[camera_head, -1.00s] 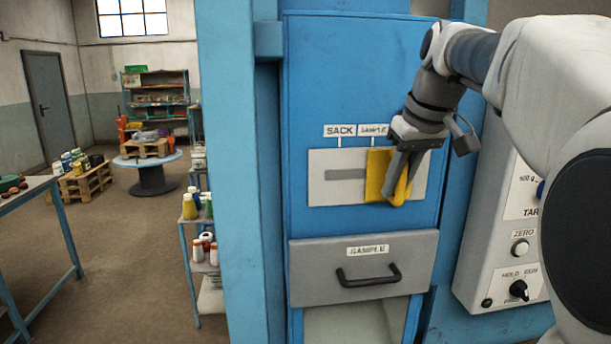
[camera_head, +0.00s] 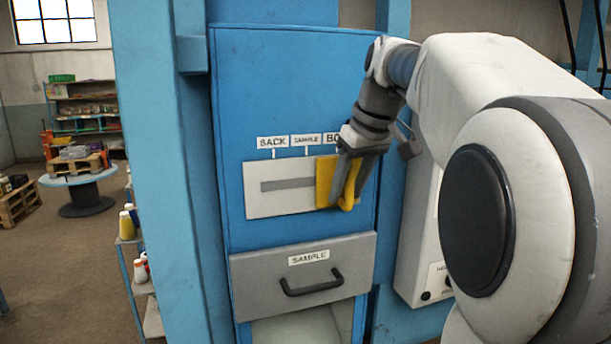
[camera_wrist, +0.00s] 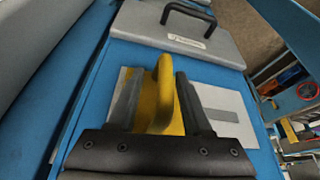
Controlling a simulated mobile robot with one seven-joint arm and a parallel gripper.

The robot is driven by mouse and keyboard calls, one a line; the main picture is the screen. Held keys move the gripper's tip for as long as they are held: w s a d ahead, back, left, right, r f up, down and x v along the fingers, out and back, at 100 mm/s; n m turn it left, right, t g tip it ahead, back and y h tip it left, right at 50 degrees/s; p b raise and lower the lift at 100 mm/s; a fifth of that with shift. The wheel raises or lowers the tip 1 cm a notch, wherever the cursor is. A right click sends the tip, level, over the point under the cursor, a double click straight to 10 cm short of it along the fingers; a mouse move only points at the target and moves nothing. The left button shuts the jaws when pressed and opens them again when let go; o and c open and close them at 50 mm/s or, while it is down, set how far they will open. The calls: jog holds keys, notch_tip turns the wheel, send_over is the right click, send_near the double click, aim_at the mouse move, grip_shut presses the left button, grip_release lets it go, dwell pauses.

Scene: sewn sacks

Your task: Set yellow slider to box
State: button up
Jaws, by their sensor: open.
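The yellow slider (camera_head: 325,182) sits at the right part of a slotted pale plate (camera_head: 262,205) on the blue cabinet front. It is right of the SAMPLE mark and under the BOX label (camera_head: 332,139), which is partly hidden by my arm. The empty slot runs to its left. My gripper (camera_head: 348,186) is at the slider, with its fingers open. In the wrist view, the slider (camera_wrist: 164,95) stands between the two fingers of my gripper (camera_wrist: 158,75). I cannot tell whether either finger touches it.
Below the plate is a grey SAMPLE drawer (camera_head: 250,282) with a black handle (camera_head: 312,284). A blue post (camera_head: 150,150) stands left of the cabinet. A pale control box (camera_head: 415,240) is at the right, partly behind my arm. Open floor lies far left.

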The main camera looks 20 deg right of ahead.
jog(key=p+v, duration=0.3)
jog(key=v, duration=1.4)
jog(key=shift+r, duration=0.2)
jog(key=shift+s, duration=0.1)
jog(key=s+a+f, duration=0.4)
jog(key=s+f, duration=0.1)
jog(key=f, duration=0.4)
jog(key=s+a+f+m, duration=0.1)
jog(key=s+a+f, duration=0.4)
jog(key=f, duration=0.5)
jog(key=s+a+f+m+t+h, duration=0.1)
jog(key=s+a+f, duration=0.3)
jog(key=f, duration=0.6)
jog(key=shift+s+a, duration=0.35)
jog(key=shift+s, duration=0.1)
